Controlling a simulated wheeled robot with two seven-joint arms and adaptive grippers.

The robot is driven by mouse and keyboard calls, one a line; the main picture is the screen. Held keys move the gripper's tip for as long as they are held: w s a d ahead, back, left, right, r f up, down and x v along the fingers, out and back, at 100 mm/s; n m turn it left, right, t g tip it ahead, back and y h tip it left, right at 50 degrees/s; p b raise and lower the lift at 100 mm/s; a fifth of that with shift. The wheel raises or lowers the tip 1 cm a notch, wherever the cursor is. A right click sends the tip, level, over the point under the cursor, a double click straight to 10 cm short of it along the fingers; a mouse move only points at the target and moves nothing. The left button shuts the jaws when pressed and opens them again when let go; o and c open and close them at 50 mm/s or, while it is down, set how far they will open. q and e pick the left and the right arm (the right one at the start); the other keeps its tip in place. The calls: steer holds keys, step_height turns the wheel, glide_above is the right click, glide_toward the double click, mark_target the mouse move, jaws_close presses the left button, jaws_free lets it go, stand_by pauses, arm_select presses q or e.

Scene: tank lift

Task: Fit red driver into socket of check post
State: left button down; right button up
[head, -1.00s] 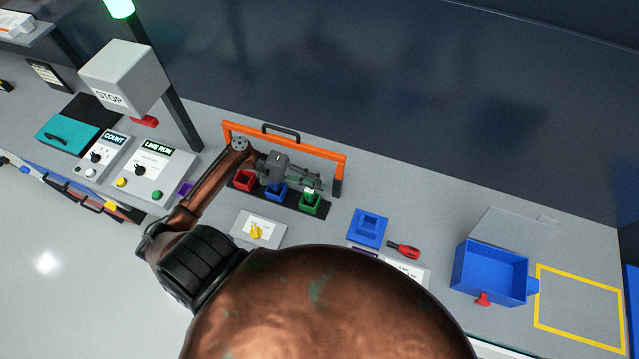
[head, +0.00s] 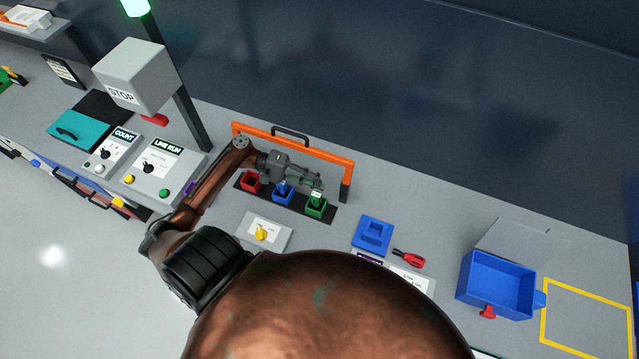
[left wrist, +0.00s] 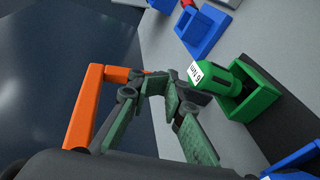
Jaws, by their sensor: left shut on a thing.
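The red driver (head: 408,258) lies on the bench, right of a blue block with a square recess (head: 373,235), which may be the check post. My left gripper (head: 318,186) is at the right end of the holder rack, over the green holder (head: 316,208). In the left wrist view its fingers (left wrist: 182,95) are shut at the end of a green driver with a white label (left wrist: 222,78). That driver stands tilted in or at the mouth of the green holder (left wrist: 255,98); its lower end is hidden. The right gripper is not in view.
The red holder (head: 250,182) looks empty. An orange frame (head: 330,158) stands behind the rack. A panel with a yellow knob (head: 263,233) sits in front. An open blue box (head: 497,285) and a yellow-outlined area (head: 590,320) are at right. My arm hides the front middle.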

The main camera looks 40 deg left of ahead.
arm_select(q)
steer(key=shift+a, duration=1.15)
steer(key=shift+s+a+t+b, duration=0.1)
steer(key=shift+a+t+b, duration=0.25)
steer(key=shift+a, duration=0.75)
steer(key=shift+a, duration=0.35)
steer(key=shift+a, duration=0.35)
steer(key=shift+a+b, duration=0.3)
steer(key=shift+a, duration=0.05)
steer(key=shift+a, duration=0.35)
steer(key=shift+a, duration=0.35)
steer(key=shift+a+t+b, duration=0.25)
steer(key=shift+a+b, duration=0.05)
steer(key=shift+a, duration=0.05)
steer(key=shift+s+a, duration=0.1)
steer(key=shift+a, duration=0.3)
